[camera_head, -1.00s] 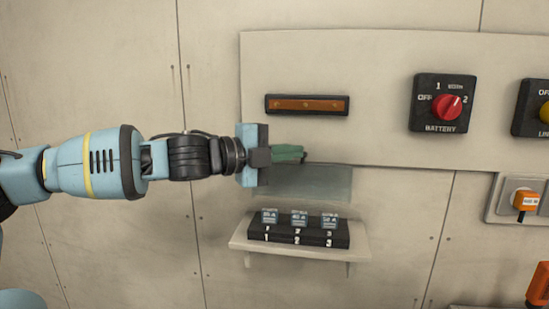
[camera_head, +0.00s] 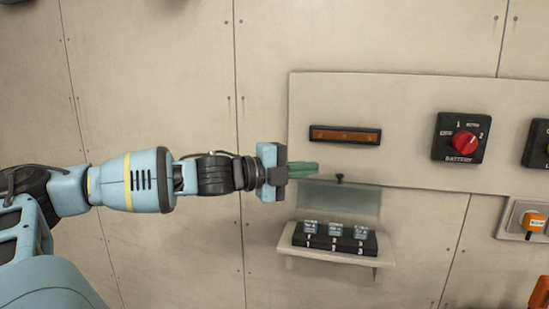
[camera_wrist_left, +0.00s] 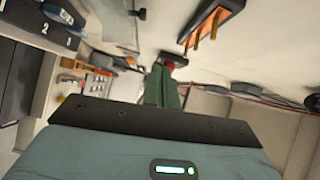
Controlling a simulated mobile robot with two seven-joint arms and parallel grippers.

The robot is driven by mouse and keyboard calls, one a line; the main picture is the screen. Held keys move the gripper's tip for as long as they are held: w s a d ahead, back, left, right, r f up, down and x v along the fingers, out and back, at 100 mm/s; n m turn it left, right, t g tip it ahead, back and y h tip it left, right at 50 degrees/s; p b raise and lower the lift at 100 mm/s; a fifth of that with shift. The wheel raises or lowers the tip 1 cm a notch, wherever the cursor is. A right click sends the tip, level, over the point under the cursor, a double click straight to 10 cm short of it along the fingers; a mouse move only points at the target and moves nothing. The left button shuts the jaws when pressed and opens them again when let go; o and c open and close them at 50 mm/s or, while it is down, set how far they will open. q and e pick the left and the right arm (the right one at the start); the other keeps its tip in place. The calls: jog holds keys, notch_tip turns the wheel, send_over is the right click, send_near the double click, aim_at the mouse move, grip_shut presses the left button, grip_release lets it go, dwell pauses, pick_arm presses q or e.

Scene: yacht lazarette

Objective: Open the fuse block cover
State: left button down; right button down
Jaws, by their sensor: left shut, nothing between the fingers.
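The fuse block (camera_head: 334,244) sits on a small shelf on the wall, its several numbered fuses uncovered. Its clear cover (camera_head: 338,200) stands raised above it, close to the wall, with a small dark knob (camera_head: 340,178) at its top edge. My left gripper (camera_head: 304,170) is shut and empty, with green fingers just left of the knob and apart from it. In the left wrist view the shut fingers (camera_wrist_left: 162,88) show nothing between them, and part of the fuse block (camera_wrist_left: 22,70) shows at the left. My right gripper is out of view.
A brown bar in a black frame (camera_head: 345,134) is mounted above the cover. A battery switch with a red knob (camera_head: 464,142) is to the right, with an orange-plugged socket (camera_head: 532,221) below right. The wall left of the panel is bare.

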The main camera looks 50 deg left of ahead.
pick_arm(q)
jog(key=shift+r+v, duration=0.15)
jog(key=shift+v, duration=0.95)
jog(key=shift+r+v, duration=0.1)
jog(key=shift+v, duration=1)
jog(key=shift+w+a, duration=0.1)
jog(key=shift+a, duration=0.05)
